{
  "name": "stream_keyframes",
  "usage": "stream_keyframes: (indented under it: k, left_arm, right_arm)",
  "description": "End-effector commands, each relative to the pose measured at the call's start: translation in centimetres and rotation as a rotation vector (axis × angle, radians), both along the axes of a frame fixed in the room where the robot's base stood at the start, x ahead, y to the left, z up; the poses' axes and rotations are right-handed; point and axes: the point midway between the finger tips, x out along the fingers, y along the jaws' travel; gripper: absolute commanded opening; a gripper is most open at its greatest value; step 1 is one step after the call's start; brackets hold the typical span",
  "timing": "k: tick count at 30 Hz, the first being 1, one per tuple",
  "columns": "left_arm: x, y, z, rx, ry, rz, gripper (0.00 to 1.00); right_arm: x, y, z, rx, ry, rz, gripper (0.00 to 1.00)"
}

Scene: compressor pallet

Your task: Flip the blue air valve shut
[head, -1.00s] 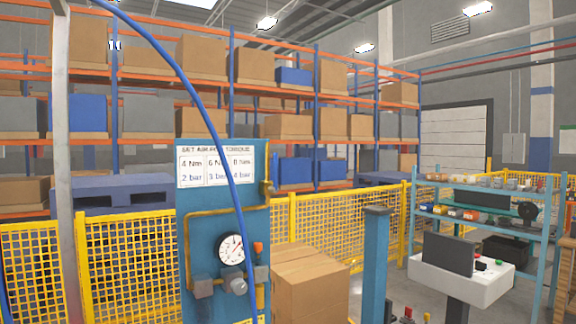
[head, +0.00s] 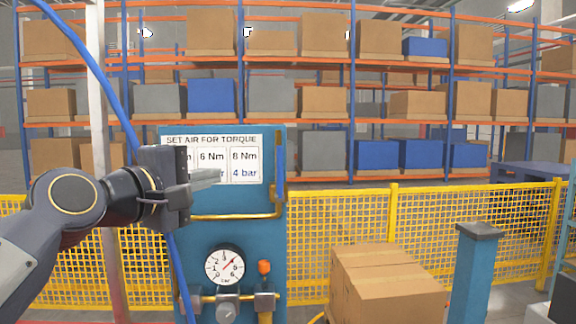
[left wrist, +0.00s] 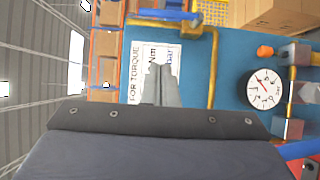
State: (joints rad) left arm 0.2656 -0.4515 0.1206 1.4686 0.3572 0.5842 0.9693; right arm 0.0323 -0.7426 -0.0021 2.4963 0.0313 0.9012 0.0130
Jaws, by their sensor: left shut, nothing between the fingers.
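A blue panel (head: 230,202) stands ahead with a yellow pipe (head: 235,216) across it. The blue air valve handle (head: 279,162) stands upright at the panel's upper right edge, above the pipe's brass fitting. It also shows at the top of the left wrist view (left wrist: 168,15), in line with the pipe. My left gripper (head: 213,177) is shut and empty in front of the torque chart (head: 245,165), covering part of it. It is left of the handle and apart from it. Its fingers also show in the left wrist view (left wrist: 160,78). My right gripper is not in view.
A gauge (head: 225,266), a regulator knob (head: 227,311) and an orange-topped fitting (head: 264,267) sit lower on the panel. Cardboard boxes (head: 395,300) and a blue post (head: 478,270) stand at right, before a yellow fence (head: 340,235).

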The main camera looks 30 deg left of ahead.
Motion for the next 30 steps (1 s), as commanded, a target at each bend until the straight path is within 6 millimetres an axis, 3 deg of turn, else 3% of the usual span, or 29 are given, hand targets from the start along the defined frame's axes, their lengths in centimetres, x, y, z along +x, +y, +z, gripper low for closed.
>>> stream_keyframes:
  k: [8,13,27,30]
  left_arm:
    - [0.0,0.0,0.0,0.000,0.000,0.000,0.00]
    - [1.1,0.0,0.0,0.000,0.003,-0.001,0.00]
    - [10.5,-0.4,0.1,0.000,0.005,-0.002,0.00]
    - [11.4,-1.8,0.3,0.003,0.004,-0.001,0.00]
  right_arm:
    - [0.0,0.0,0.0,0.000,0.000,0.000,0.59]
    - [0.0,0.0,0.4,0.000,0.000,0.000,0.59]
    - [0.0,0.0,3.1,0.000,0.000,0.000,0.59]
    - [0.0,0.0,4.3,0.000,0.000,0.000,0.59]
